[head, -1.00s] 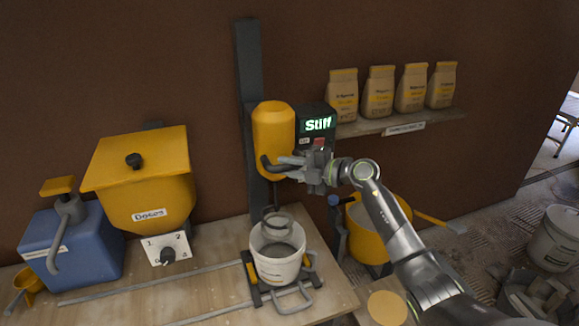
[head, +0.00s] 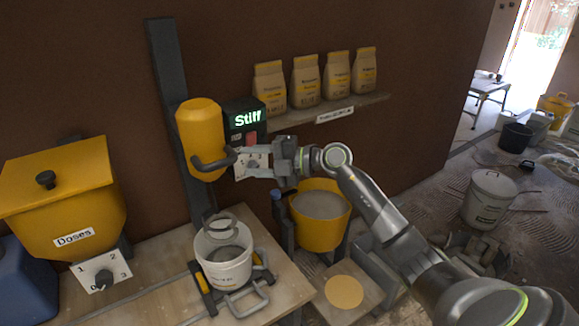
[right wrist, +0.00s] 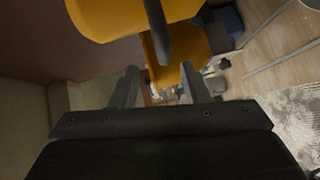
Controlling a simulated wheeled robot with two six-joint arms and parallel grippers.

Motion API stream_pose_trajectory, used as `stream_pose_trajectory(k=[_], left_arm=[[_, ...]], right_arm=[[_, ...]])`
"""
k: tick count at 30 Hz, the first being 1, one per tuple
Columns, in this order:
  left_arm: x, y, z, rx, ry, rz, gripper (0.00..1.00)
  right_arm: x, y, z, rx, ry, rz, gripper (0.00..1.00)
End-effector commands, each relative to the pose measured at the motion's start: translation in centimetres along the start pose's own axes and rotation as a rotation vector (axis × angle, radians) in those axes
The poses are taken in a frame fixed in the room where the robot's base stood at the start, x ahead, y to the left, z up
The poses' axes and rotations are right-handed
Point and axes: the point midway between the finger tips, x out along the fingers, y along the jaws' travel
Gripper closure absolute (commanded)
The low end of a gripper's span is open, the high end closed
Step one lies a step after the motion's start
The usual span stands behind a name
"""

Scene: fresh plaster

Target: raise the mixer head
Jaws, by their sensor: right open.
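The yellow mixer head (head: 200,140) sits on a dark upright column (head: 168,85) against the brown wall. A grey handle (head: 210,163) sticks out from its front. A white bucket (head: 224,258) stands below it, with the grey stirrer (head: 219,226) at its mouth. My right gripper (head: 245,160) is open, just right of the handle's end. In the right wrist view the yellow head (right wrist: 105,15) and the grey bar of the handle (right wrist: 157,32) lie ahead of the open right gripper (right wrist: 160,88), with nothing visible between its fingers. My left gripper is out of view.
A box with a lit "Stiff" display (head: 246,119) is fixed right of the head, behind my gripper. A shelf (head: 330,112) holds several paper bags. A yellow tub (head: 320,222) stands below my right arm. A yellow "Doses" hopper (head: 60,190) is at left.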

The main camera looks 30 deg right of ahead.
Motion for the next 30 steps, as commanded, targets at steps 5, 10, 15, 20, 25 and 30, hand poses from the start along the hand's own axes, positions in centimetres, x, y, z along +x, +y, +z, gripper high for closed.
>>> stream_pose_trajectory(k=[5, 10, 15, 20, 25, 30], left_arm=[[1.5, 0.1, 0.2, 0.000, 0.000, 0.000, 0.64], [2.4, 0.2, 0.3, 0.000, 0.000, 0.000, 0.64], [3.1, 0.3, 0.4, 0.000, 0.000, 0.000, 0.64], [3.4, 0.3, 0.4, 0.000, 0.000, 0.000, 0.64], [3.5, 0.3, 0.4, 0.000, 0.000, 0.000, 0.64], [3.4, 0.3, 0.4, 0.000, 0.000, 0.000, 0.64]], right_arm=[[-3.2, -0.3, 0.1, -0.004, -0.002, -0.004, 0.59], [-5.8, -0.3, 0.1, -0.004, -0.002, -0.003, 0.59], [-7.7, -0.2, 0.1, -0.003, -0.002, -0.002, 0.59], [-8.8, 0.0, 0.0, -0.002, -0.001, 0.000, 0.59], [-9.1, 0.1, 0.0, -0.001, 0.001, 0.001, 0.59], [-9.1, 0.1, -0.1, -0.001, 0.001, 0.002, 0.59]])
